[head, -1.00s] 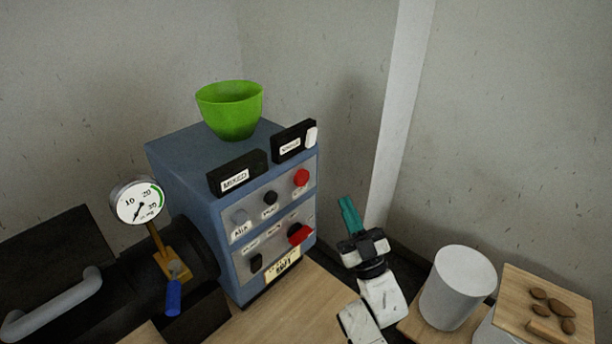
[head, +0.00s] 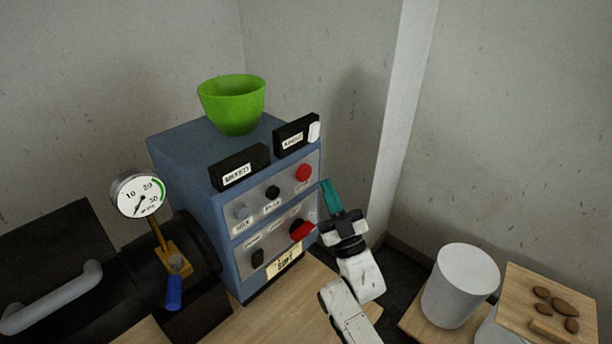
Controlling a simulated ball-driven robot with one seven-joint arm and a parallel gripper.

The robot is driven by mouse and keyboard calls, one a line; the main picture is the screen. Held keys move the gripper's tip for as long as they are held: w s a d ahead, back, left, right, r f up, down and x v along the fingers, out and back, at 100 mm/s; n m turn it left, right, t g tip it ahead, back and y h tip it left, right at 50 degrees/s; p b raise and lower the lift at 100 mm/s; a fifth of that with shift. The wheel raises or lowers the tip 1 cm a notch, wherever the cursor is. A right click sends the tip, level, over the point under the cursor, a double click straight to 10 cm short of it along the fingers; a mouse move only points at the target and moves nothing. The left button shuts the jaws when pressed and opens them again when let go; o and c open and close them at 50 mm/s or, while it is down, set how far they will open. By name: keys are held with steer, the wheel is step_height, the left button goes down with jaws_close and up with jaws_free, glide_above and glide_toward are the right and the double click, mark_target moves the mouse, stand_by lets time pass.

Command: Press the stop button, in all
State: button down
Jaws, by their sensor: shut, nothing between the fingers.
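The blue control box (head: 185,158) stands on the wooden bench with its button panel facing right and front. A round red button (head: 303,172) is at the upper right of the panel, with a small label below it too blurred to read. A grey button (head: 241,211) and a black button (head: 273,192) sit in the same row. My gripper (head: 326,184) has teal fingers, shut and empty, just right of the panel's edge. The fingertips are beside the red button and slightly lower, apart from it in the picture.
A red switch (head: 303,232) and black knob (head: 257,258) are on the lower panel. A green bowl (head: 232,106) stands on the box. A pressure gauge (head: 139,194) is at left. A white cylinder (head: 460,286) and wooden board (head: 575,284) are at right.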

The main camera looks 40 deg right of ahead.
mark_target(306, 170)
steer(key=shift+w+a+b, duration=0.1)
steer(key=shift+w+b, duration=0.65)
steer(key=shift+w, duration=0.65)
stand_by(1.0)
steer(key=shift+w+b, duration=0.4)
steer(key=shift+w+a+r+b, duration=0.1)
steer(key=shift+w+b, duration=0.45)
steer(key=shift+w, duration=0.25)
stand_by(1.3)
steer(key=shift+s, duration=1.05)
